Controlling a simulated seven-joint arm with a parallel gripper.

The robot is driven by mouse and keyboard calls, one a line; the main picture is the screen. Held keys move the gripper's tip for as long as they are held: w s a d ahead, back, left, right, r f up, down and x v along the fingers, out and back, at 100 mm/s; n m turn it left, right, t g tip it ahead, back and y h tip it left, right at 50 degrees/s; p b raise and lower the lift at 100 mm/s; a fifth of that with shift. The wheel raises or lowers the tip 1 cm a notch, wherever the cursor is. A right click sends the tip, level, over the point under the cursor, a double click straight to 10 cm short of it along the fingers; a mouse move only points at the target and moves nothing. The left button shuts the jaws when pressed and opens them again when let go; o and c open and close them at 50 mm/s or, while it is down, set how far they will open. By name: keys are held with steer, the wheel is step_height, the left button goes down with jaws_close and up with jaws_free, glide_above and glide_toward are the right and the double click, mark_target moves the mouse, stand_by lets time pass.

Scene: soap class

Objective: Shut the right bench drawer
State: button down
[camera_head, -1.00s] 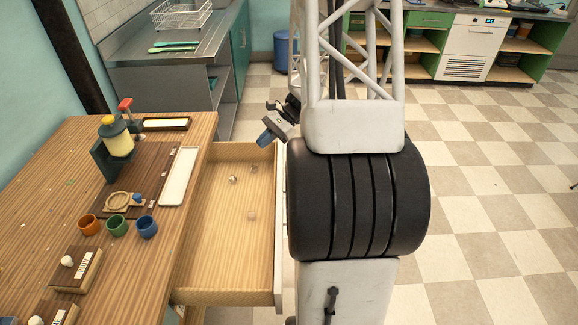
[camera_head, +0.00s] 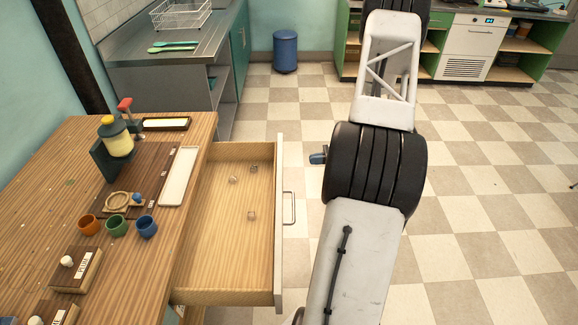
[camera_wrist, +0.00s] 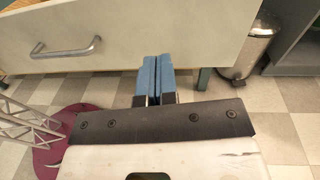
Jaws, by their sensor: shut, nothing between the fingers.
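The right bench drawer (camera_head: 233,270) is pulled well out of the wooden bench, with several small pale cubes inside. Its white front panel (camera_head: 279,250) carries a metal bar handle (camera_head: 291,208). In the wrist view the drawer front (camera_wrist: 190,28) spans the top, with the handle (camera_wrist: 66,48) at the left. My gripper (camera_wrist: 156,64) has its blue fingers together and empty, close to the lower edge of the drawer front and right of the handle; I cannot tell whether they touch. In the head view the gripper (camera_head: 318,158) shows at a gap to the right of the drawer, partly hidden by my arm.
The wooden bench top (camera_head: 45,190) holds orange, green and blue cups (camera_head: 147,227), a white tray (camera_head: 179,176) and a yellow-topped bottle (camera_head: 116,138). A blue bin (camera_head: 285,52) stands behind. The checkered floor (camera_head: 480,210) at the right is open.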

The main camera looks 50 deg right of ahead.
steer(key=d+f, duration=0.1)
steer(key=s+d+f+m+t, duration=0.1)
steer(key=s+d+f+t, duration=0.1)
steer(key=shift+s+d+f+m+h, duration=0.2)
steer(key=shift+f+m+h, duration=0.1)
steer(key=shift+f+m, duration=0.1)
steer(key=shift+w+a, duration=0.1)
steer(key=shift+w, duration=0.05)
steer(key=x, duration=1.3)
steer(key=shift+w+a, duration=0.25)
steer(key=shift+a, duration=0.05)
steer(key=x, duration=3.1)
steer(key=shift+w+f, duration=0.1)
steer(key=shift+f, duration=0.1)
steer(key=shift+a, duration=0.15)
glide_above(249, 177)
stand_by(0.5)
